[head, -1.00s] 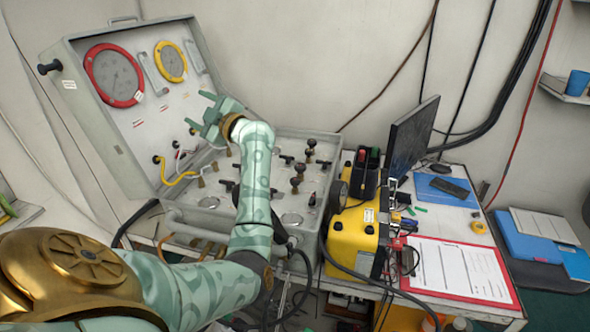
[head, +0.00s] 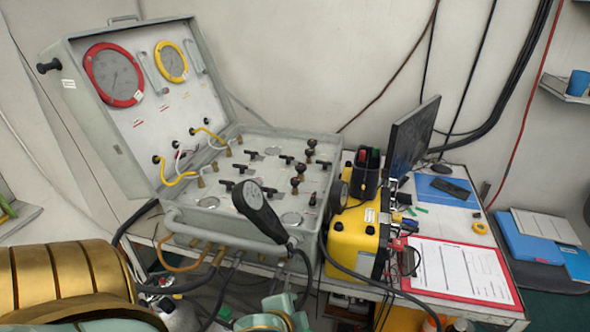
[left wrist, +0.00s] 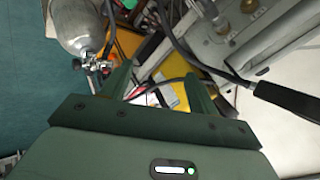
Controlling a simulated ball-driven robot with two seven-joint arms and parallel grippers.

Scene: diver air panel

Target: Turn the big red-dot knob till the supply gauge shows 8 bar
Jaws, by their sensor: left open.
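The air panel is an open grey case (head: 228,218). Its lid holds a large red-ringed gauge (head: 114,74) and a smaller yellow-ringed gauge (head: 171,62); I cannot read their needles or tell which is the supply gauge. Several dark knobs (head: 298,181) and levers stand on the flat panel; no red dot can be made out. My left gripper (left wrist: 160,88) is open and empty in the left wrist view, pointing down past the panel's edge. My right gripper is not in view.
A black handset (head: 262,210) stands at the panel's front edge. To the right are a yellow box (head: 352,228), a monitor (head: 412,135) and a red clipboard (head: 455,268). A grey cylinder (left wrist: 80,25) is at upper left in the left wrist view.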

